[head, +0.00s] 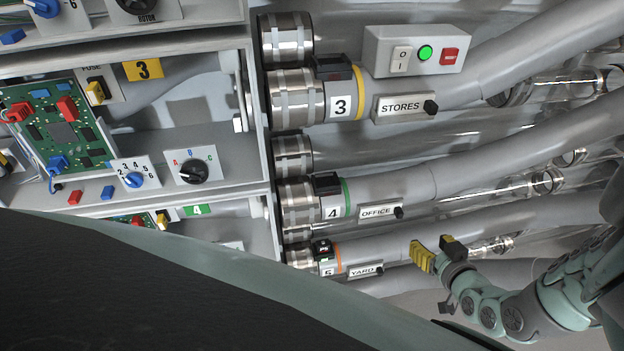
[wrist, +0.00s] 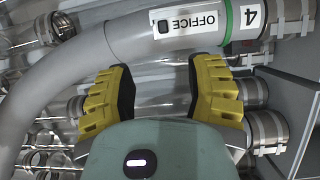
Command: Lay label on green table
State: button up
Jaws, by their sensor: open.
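Three white labels in dark frames sit on the grey tubes: STORES (head: 400,106), OFFICE (head: 376,212) and YARD (head: 362,271). Each has a small black knob or clip at its right end. The pictures do not show which one is meant. My gripper (head: 437,247) is to the right of the YARD label and below right of OFFICE. In the wrist view my gripper (wrist: 165,70) has its yellow fingers wide apart, with nothing held. The OFFICE label (wrist: 190,24) appears there upside down, just beyond the fingertips. I cannot make out a green table.
A switch box (head: 416,50) with a lit green button is above STORES. Number plates 3 (head: 341,107) and 4 (head: 332,212) mark the tubes near metal couplings. An open cabinet with a circuit board (head: 62,130) stands at left. Tubes crowd the space around my gripper.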

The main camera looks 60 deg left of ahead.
jog(key=b, duration=0.7)
send_near(401, 215)
jog(key=x, duration=0.2)
jog(key=f+x, duration=0.1)
jog(key=x, duration=0.2)
jog(key=shift+d, duration=0.25)
jog(key=shift+w+a, duration=0.2)
jog(key=shift+a, duration=0.35)
jog(key=b+x, duration=0.2)
jog(key=x, duration=0.1)
jog(key=shift+s+a+r+b, duration=0.1)
jog(key=shift+s+b, duration=0.05)
jog(key=shift+b, duration=0.2)
jog(key=shift+a+r+p, duration=0.15)
jog(key=shift+a+p, duration=0.05)
jog(key=shift+p, duration=0.1)
jog(key=shift+x, duration=0.85)
jog(key=shift+d, duration=0.1)
grip_shut()
